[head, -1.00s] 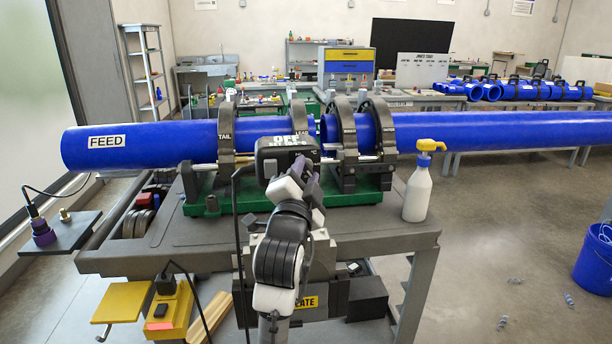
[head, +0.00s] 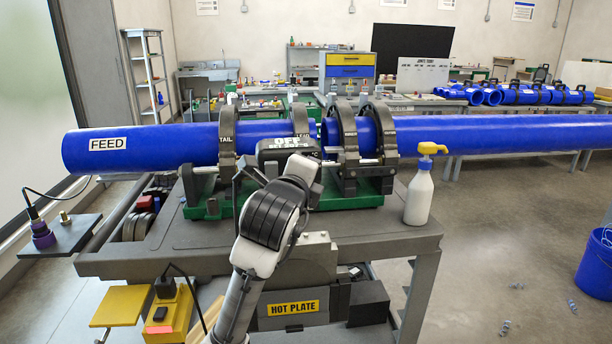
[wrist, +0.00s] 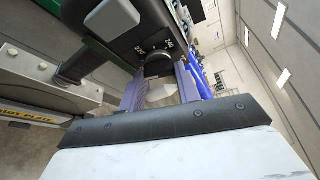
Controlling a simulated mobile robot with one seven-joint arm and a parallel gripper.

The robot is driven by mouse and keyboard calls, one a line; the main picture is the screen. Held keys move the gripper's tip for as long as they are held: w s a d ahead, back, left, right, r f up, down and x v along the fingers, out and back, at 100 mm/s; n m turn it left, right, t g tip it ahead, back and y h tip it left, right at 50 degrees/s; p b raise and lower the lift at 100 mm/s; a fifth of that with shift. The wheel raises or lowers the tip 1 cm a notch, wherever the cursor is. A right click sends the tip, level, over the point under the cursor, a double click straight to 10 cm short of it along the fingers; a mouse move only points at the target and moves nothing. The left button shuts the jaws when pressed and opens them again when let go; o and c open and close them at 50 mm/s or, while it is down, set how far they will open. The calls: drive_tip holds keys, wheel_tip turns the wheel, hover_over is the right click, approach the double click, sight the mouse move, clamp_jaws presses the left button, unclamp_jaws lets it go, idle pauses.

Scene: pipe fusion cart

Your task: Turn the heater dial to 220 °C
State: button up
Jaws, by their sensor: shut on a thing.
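The heater's control box (head: 275,150) is dark and sits in front of the pipe clamps in the head view. In the head view my wrist hides the dial and fingertips.
Blue pipes (head: 170,145) lie in the clamps (head: 347,140) just behind the box. A hot plate box (head: 293,308) is below. A black cable runs near the box. The floor at right is mostly clear.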

drive_tip(key=m+y, duration=0.1)
drive_tip(key=m, duration=0.1)
drive_tip(key=m+g+y, duration=0.1)
drive_tip(key=m, duration=0.1)
drive_tip(key=m+g+y, duration=0.1)
drive_tip(key=m, duration=0.2)
drive_tip(key=shift+d+r+y+p, duration=0.1)
drive_tip(key=shift+r+y+p, duration=0.1)
drive_tip(key=shift+y+p, duration=0.2)
idle(0.4)
drive_tip(key=o, duration=1)
drive_tip(key=b+v, duration=0.2)
drive_tip(key=v, duration=1.1)
drive_tip(key=shift+s+d+r, duration=0.15)
drive_tip(key=shift+s, duration=0.2)
